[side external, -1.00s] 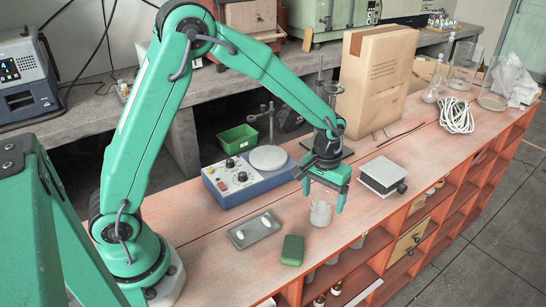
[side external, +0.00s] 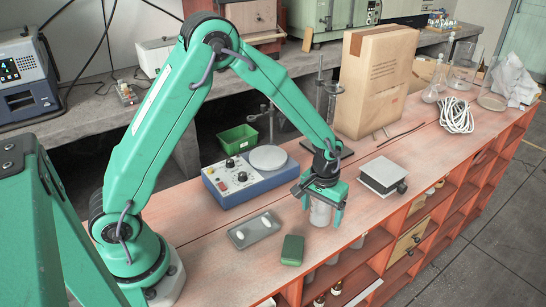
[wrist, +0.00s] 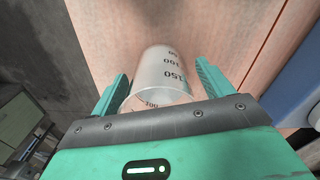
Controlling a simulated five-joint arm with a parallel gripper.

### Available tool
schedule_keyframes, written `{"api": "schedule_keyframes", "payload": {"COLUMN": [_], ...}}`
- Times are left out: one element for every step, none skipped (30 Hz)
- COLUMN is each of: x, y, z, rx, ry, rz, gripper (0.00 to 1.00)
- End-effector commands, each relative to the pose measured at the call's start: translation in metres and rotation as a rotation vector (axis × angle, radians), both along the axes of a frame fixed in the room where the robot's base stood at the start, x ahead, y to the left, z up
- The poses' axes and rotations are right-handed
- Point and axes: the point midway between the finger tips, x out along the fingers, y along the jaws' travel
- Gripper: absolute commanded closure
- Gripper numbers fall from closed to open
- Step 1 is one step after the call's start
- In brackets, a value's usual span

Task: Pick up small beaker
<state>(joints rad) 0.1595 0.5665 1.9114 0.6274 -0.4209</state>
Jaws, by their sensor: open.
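The small beaker (side external: 320,214) is clear, with dark volume marks, and stands upright on the reddish bench top. In the wrist view the beaker (wrist: 163,78) lies between the two green fingers, its rim close to the palm. My gripper (side external: 322,208) points down over the beaker, one finger on each side. The fingers are open; in the wrist view a gap shows beside the beaker on both sides. The palm hides the beaker's upper part in the side view.
A green block (side external: 292,250) and a grey tray (side external: 254,231) with small white pieces lie to the left. A blue hotplate stirrer (side external: 248,180) stands behind. A small lab jack (side external: 382,175) is at right. The bench's front edge (side external: 362,228) is close by.

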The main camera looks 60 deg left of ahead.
Motion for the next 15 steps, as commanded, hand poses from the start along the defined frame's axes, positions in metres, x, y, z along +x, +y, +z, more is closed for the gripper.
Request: {"api": "schedule_keyframes", "payload": {"x": [0.0, 0.0, 0.0, 0.0, 0.0, 0.0, 0.0, 0.0, 0.0, 0.0, 0.0, 0.0, 0.0, 0.0, 0.0], "y": [0.0, 0.0, 0.0, 0.0, 0.0, 0.0, 0.0, 0.0, 0.0, 0.0, -0.0001, -0.0001, -0.0001, -0.0001, -0.0001], "z": [0.0002, 0.0002, 0.0003, 0.0003, 0.0003, 0.0004, 0.0004, 0.0004, 0.0004, 0.0005, 0.0005, 0.0005, 0.0005, 0.0005, 0.0005], "rx": [0.0, 0.0, 0.0, 0.0, 0.0, 0.0, 0.0, 0.0, 0.0, 0.0, 0.0, 0.0, 0.0, 0.0, 0.0], "ry": [0.0, 0.0, 0.0, 0.0, 0.0, 0.0, 0.0, 0.0, 0.0, 0.0, 0.0, 0.0, 0.0, 0.0, 0.0], "rz": [0.0, 0.0, 0.0, 0.0, 0.0, 0.0, 0.0, 0.0, 0.0, 0.0, 0.0, 0.0, 0.0, 0.0, 0.0], "gripper": [0.21, 0.21, 0.21, 0.21, 0.21, 0.21, 0.21, 0.21, 0.23, 0.29, 0.34, 0.42, 0.48, 0.54, 0.62]}}
